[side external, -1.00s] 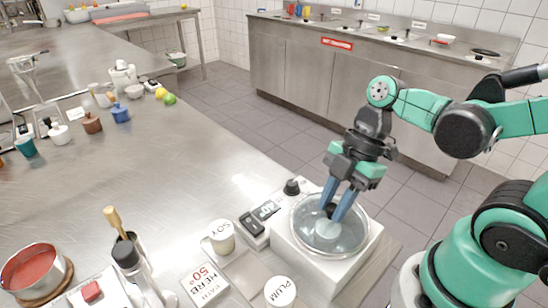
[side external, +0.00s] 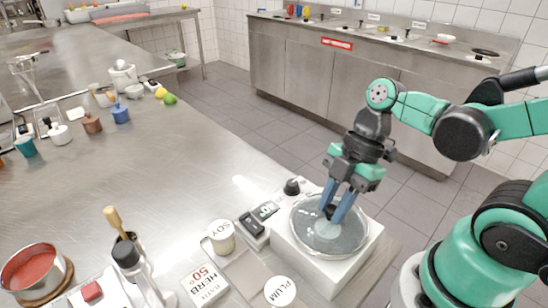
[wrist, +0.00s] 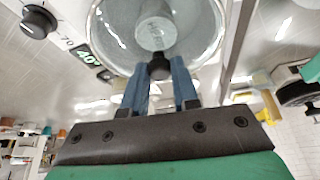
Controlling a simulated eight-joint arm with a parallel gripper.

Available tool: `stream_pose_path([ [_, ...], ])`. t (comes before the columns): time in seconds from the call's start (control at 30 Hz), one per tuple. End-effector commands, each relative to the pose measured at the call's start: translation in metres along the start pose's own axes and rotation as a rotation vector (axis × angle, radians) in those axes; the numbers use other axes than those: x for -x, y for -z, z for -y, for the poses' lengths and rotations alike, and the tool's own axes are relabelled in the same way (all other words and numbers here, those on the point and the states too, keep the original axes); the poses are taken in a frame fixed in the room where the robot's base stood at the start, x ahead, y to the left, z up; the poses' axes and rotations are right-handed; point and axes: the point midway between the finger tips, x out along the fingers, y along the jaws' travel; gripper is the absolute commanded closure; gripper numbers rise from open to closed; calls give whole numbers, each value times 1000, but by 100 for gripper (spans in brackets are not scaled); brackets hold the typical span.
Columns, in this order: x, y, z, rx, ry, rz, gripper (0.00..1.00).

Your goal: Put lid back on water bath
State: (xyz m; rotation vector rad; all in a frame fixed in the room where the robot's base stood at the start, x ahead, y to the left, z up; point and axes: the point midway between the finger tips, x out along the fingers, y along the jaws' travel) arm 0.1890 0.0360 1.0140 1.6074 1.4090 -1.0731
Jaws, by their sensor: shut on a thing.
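The water bath (side external: 343,269) is a white box with a round opening on top, near the counter's right edge. The clear round lid (side external: 352,237) with a dark knob lies over the opening and looks level; I cannot tell whether its rim is fully seated. My gripper (side external: 335,212) points down from above, its blue fingers shut on the lid's knob. In the wrist view the black knob (wrist: 159,67) sits between the two fingers, and the clear lid (wrist: 205,30) spreads out beyond it.
A black dial (side external: 292,187) and a small display (side external: 265,210) are on the bath's control side. A SOY cup (side external: 221,237), a PLUM lid (side external: 280,291) and a HERB card (side external: 204,286) lie close by at the left. The counter behind is mostly clear.

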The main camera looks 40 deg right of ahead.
Motion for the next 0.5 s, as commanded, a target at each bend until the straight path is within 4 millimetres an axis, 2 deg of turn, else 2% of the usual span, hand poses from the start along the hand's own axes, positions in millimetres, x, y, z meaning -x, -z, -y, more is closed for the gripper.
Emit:
stream_pose_path([
  [0.23,0,0,0,0,0,0,100],
  [0.27,0,0,0,0,0,0,73],
  [0.37,0,0,0,0,0,0,44],
  [0.4,0,0,0,0,0,0,39],
  [0.5,0,0,0,0,0,0,39],
])
